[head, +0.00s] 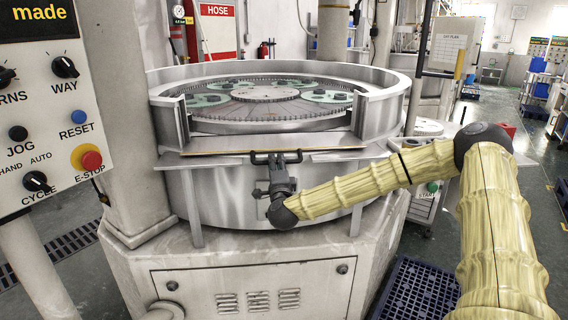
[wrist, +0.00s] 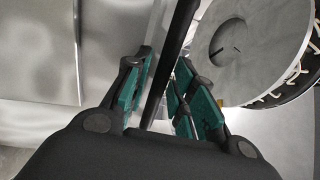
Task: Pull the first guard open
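The round grey lapping machine (head: 235,190) stands in the middle of the head view. Across the front gap in its rim lies a narrow flat guard panel (head: 215,153) with a yellowish edge. A black bar handle (head: 262,158) sits at the middle of its front; the bar also runs diagonally through the wrist view (wrist: 180,30). My gripper (head: 277,168) is just below and at the handle. In the wrist view my gripper's green-padded fingers (wrist: 165,75) stand apart on either side of the bar, with a visible gap on its left. Contact with the bar is unclear.
Geared discs with teal rings (head: 265,91) lie inside the rim. A control panel (head: 45,110) with a red E-stop stands close on the left. A dark blue pallet (head: 425,290) lies on the floor at lower right. An aisle (head: 525,130) runs free at far right.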

